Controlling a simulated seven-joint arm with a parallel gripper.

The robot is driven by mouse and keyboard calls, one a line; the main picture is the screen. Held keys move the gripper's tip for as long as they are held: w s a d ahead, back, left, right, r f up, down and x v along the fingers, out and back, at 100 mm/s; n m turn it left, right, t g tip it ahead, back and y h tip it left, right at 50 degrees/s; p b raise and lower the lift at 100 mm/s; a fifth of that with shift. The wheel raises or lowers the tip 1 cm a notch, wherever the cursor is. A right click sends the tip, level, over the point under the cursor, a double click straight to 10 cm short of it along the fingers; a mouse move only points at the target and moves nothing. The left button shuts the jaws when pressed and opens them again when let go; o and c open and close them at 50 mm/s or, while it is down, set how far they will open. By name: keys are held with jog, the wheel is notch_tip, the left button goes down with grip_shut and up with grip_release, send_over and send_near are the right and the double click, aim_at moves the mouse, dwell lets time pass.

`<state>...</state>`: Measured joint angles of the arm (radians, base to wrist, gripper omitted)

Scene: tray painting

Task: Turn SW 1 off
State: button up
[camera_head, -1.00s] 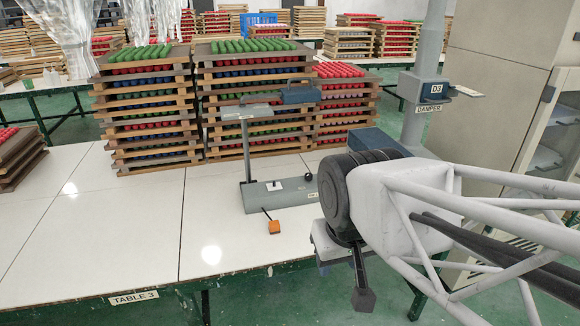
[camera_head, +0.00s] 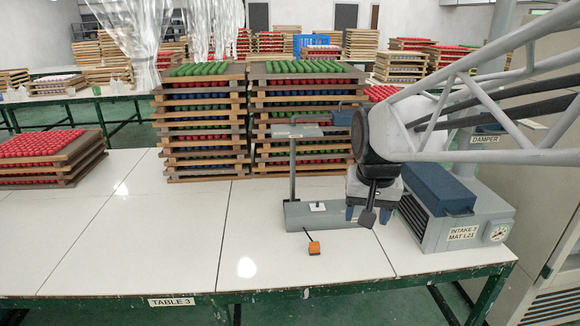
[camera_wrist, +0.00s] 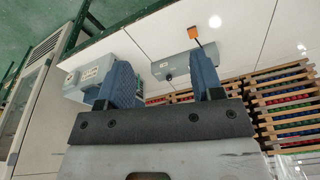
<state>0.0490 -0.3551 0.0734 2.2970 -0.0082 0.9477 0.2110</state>
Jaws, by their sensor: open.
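A grey stand with a long flat base (camera_head: 330,217) stands on the white table. A small white plate with a dark switch (camera_head: 317,206) is on top of the base; I cannot read an SW 1 label.
An orange block (camera_head: 314,248) on a cord lies in front of the base. A grey intake box (camera_head: 462,234) with a blue top stands close on the right. Tall stacks of wooden trays (camera_head: 205,130) rise behind. The table's front left (camera_head: 140,250) is clear.

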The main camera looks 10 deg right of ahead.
jog(key=w+d+f+m, duration=0.2)
jog(key=w, duration=0.7)
jog(key=w+d+f+m+g, duration=0.1)
jog(key=w+d, duration=0.1)
jog(key=w, duration=0.8)
jog(key=w+d+f+m, duration=0.2)
jog(key=w+d, duration=0.1)
jog(key=w, duration=0.6)
jog(key=w+d+f+m, duration=0.1)
jog(key=w+d+f, duration=0.2)
jog(key=w+f, duration=0.3)
jog(key=w+d+f+m, duration=0.1)
jog(key=w+d+f, duration=0.2)
jog(key=w+f, duration=0.3)
jog(key=w+d+f+m+g, duration=0.1)
jog(key=w+d+f+m, duration=0.1)
jog(key=w+f, duration=0.4)
jog(key=shift+w+d, duration=0.2)
jog(key=shift+w, duration=0.95)
jog(key=shift+w+d, duration=0.2)
jog(key=shift+w, duration=0.9)
jog(key=shift+f, duration=3.85)
jog(key=shift+c, duration=0.2)
